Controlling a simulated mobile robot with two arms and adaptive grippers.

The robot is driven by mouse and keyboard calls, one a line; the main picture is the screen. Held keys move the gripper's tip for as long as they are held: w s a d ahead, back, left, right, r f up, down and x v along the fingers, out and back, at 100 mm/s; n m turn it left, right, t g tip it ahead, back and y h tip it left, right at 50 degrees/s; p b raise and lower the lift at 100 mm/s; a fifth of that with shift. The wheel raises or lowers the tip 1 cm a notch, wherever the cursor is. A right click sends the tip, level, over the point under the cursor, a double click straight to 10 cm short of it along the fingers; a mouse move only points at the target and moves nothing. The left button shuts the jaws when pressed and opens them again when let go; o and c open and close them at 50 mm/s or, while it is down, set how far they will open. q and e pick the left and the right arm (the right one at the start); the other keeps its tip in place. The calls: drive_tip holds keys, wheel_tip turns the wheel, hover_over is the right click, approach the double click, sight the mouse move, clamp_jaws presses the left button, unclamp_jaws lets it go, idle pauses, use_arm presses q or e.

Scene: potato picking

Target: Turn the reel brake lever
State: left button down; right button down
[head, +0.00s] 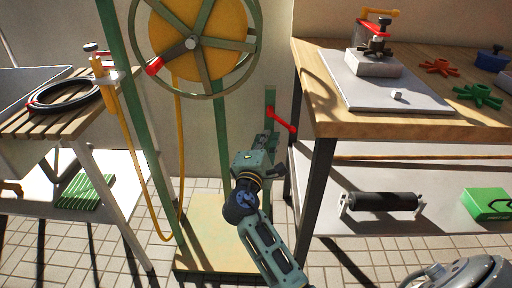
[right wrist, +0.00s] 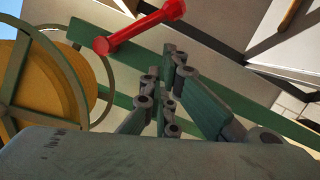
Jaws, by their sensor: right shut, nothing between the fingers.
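The red brake lever (head: 282,120) sticks out to the lower right from a short green upright (head: 270,98) beside the reel frame. In the right wrist view the red lever (right wrist: 140,28) lies just beyond the fingertips, with a round knob at one end. My right gripper (head: 270,138) is below and slightly left of the lever. In the right wrist view its fingers (right wrist: 174,52) are shut with nothing between them. A small gap seems to separate them from the lever; contact is hard to judge. The yellow reel (head: 172,38) hangs on its green frame. My left gripper is not in view.
A workbench (head: 330,122) with a clamp, knobs and a plate stands close on the right, its dark leg near my arm. A slatted bench (head: 50,118) with a coiled black hose (head: 64,108) is at left. A yellow hose (head: 130,160) hangs before the frame.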

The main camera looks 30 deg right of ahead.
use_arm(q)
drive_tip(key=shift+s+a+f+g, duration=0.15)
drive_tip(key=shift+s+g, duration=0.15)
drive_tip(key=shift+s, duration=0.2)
use_arm(e)
drive_tip(key=shift+s+d+r, duration=0.35)
drive_tip(key=shift+s+d, duration=0.2)
drive_tip(key=shift+d, duration=0.2)
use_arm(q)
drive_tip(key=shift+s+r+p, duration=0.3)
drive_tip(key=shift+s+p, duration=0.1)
use_arm(e)
drive_tip(key=shift+s+d+n, duration=0.1)
drive_tip(key=shift+d+n, duration=0.05)
drive_tip(key=shift+n, duration=0.25)
